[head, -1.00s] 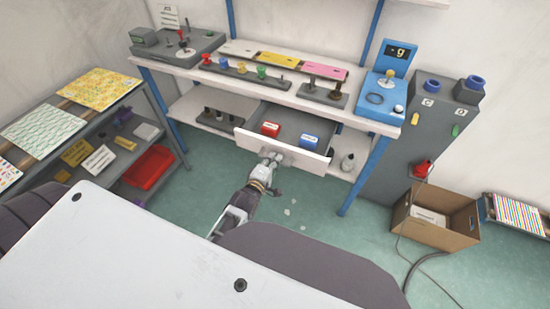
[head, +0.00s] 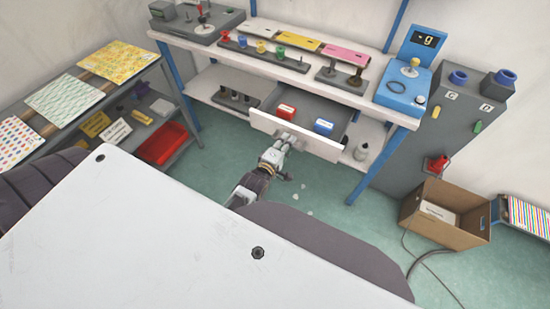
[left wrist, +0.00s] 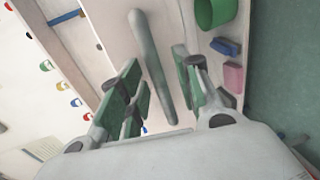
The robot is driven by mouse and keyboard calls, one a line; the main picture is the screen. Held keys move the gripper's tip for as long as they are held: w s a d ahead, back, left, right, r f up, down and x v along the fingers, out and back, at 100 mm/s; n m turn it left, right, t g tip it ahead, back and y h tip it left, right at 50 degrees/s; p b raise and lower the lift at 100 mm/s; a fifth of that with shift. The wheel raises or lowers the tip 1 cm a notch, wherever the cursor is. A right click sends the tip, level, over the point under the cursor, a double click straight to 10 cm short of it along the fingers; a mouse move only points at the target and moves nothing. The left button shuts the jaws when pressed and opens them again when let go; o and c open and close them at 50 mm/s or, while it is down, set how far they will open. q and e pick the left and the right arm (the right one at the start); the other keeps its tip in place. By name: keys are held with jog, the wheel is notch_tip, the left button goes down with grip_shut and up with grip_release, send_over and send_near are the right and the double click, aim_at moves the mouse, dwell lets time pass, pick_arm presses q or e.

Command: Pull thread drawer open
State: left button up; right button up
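The thread drawer (head: 318,145) under the workbench stands pulled out, with its pale front facing me. A red box (head: 286,112) and a blue box (head: 323,126) lie inside. My left gripper (head: 287,140) is at the middle of the drawer front, at the handle. In the left wrist view, the grey bar handle (left wrist: 152,65) runs between the green-padded fingers of my left gripper (left wrist: 158,88). Gaps show on both sides of the bar, so the fingers look open around it. My right gripper is not in view.
The workbench (head: 190,48) holds spools, coloured plates and a blue device (head: 405,90). A blue bench leg (head: 375,168) stands right of the drawer. A shelf rack (head: 180,150) is at the left, a cardboard box (head: 445,215) at the right.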

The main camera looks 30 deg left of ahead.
pick_arm(q)
jog(key=s+r, duration=0.2)
jog(key=s, duration=0.9)
jog(key=shift+a+r, duration=0.15)
dwell(0.3)
dwell(0.8)
